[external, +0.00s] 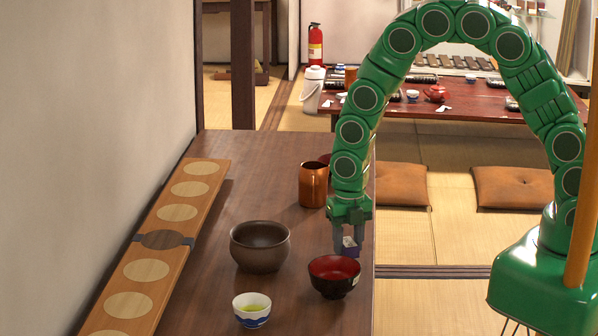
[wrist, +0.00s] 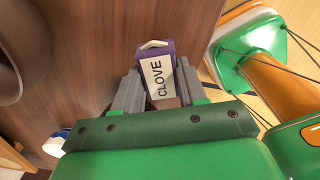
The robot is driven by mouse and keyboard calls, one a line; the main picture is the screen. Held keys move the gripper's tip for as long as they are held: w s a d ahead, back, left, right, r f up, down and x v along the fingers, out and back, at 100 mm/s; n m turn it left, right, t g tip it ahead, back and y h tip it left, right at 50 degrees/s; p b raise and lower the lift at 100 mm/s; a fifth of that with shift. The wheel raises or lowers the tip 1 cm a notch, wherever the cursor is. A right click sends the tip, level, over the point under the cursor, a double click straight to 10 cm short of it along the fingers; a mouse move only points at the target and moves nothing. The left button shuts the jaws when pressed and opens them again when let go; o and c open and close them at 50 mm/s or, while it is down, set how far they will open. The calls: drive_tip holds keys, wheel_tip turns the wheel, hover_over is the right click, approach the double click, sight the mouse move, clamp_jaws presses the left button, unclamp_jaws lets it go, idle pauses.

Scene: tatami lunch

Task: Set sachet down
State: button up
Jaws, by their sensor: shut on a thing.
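In the external view, my gripper (external: 346,243) points down over the right edge area of the dark wooden table (external: 300,235), just behind the black-and-red bowl. The sachet (external: 350,243) shows there only as a small pale and purple patch between the fingers. I cannot tell whether its underside touches the table.
A black bowl with red inside (external: 335,277) stands close in front of my gripper. A brown bowl (external: 260,246), a copper mug (external: 313,185) and a blue-and-white tea cup (external: 252,310) stand nearby. A board with pale discs (external: 160,240) lines the left side. Table between mug and brown bowl is clear.

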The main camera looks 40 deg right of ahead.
sight(346, 254)
drive_tip(key=shift+w+a+f, duration=0.1)
drive_tip(key=shift+w+f, duration=0.1)
drive_tip(key=shift+f, duration=1.6)
drive_tip(key=shift+f, duration=0.15)
drive_tip(key=o, duration=1)
wheel_tip(346, 254, up, 11)
drive_tip(key=shift+f, duration=0.1)
drive_tip(key=shift+r, duration=0.75)
